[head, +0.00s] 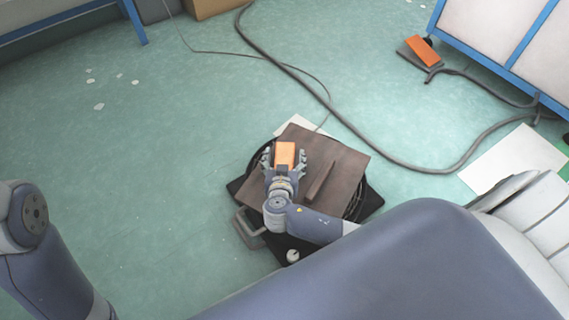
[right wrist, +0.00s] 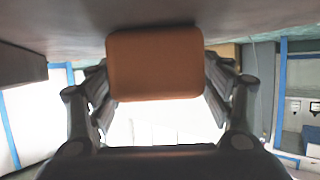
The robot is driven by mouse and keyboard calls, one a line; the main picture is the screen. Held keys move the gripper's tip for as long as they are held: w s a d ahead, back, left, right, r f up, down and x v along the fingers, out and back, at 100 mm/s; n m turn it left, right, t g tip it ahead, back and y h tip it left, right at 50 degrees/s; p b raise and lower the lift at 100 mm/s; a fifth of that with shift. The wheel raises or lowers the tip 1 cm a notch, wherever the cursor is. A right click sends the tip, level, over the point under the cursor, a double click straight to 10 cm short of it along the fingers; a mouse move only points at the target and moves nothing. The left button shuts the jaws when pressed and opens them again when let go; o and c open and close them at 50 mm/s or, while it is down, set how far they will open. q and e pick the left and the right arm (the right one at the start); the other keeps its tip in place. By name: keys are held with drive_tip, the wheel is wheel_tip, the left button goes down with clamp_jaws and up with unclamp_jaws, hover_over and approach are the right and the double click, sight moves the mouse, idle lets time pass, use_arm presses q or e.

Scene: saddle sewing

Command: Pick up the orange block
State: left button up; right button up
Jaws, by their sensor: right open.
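The orange block (head: 285,153) stands on a brown wooden board (head: 345,165) in the head view. My right gripper (head: 284,161) is at the block, with its spread fingers on either side of it. In the right wrist view the block (right wrist: 155,63) is between the open fingers of my right gripper (right wrist: 158,90). Gaps show between the block and the finger pads at the lower part, but contact higher up cannot be told. My left arm shows at the left of the head view, and its gripper is out of the picture.
A dark strip (head: 320,180) lies on the board, right of the gripper. The board rests on a black base (head: 374,201) with a grey handle (head: 246,228). An orange pedal (head: 422,51) and a hose (head: 345,123) lie on the green floor. The floor at left is mostly clear.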

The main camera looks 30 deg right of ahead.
drive_tip(key=shift+w+d, duration=0.1)
drive_tip(key=shift+w, duration=0.05)
drive_tip(key=c, duration=1.2)
